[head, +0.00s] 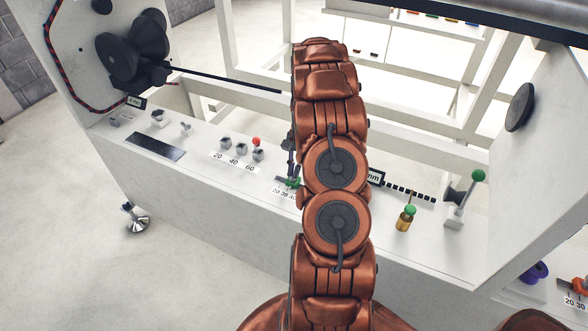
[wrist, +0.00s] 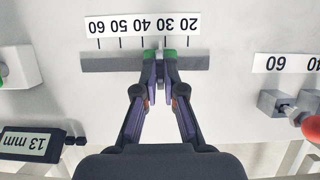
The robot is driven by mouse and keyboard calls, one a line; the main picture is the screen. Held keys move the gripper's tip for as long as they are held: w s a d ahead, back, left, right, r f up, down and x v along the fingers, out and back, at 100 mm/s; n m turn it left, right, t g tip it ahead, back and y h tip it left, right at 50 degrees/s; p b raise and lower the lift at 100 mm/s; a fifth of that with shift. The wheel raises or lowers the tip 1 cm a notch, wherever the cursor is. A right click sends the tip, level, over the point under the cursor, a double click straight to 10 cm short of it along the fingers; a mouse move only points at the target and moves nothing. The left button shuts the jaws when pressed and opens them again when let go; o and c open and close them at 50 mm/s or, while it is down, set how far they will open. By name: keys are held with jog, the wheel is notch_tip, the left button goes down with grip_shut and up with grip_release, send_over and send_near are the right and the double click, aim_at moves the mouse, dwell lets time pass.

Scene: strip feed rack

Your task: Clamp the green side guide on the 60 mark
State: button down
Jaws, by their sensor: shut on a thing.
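The green side guide (wrist: 148,55) sits on the grey rail (wrist: 100,63) beside the white scale (wrist: 143,25) in the wrist view. It stands between the 30 and 40 marks; the 60 mark is further left along the rail. A small grey part shows at the guide's middle. My gripper (wrist: 159,70) is shut on the guide, one finger on each side. In the head view the guide (head: 294,182) is partly hidden by my arm, and the scale (head: 283,192) shows only its low numbers. I cannot tell whether the guide is clamped.
In the wrist view a 13 mm display (wrist: 30,144) stands at left. A grey block (wrist: 272,102) with a red knob (wrist: 312,124) is at right. In the head view several labelled blocks (head: 241,149) stand left of the guide. A brass post with a green ball (head: 410,210) stands right.

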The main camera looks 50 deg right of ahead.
jog(key=shift+f+n+b, duration=0.1)
jog(key=shift+n+b, duration=0.2)
jog(key=shift+b, duration=0.05)
jog(key=shift+w+n+g+b, duration=0.15)
jog(key=shift+n+g+b, duration=0.25)
jog(key=shift+n+b, duration=0.5)
jog(key=n+g+h+b, duration=0.1)
jog(key=n+b, duration=0.1)
jog(key=n, duration=0.1)
jog(key=shift+w+a+n, duration=0.1)
jog(key=shift+n, duration=0.2)
jog(key=n+g+h+b, duration=0.1)
jog(key=n, duration=0.2)
jog(key=shift+a+n, duration=0.15)
jog(key=shift+n, duration=0.15)
jog(key=shift+a+n+h+b, duration=0.1)
jog(key=shift+n+h+b, duration=0.65)
jog(key=shift+n, duration=1.45)
jog(key=shift+h, duration=0.35)
jog(key=c, duration=1.3)
grip_release()
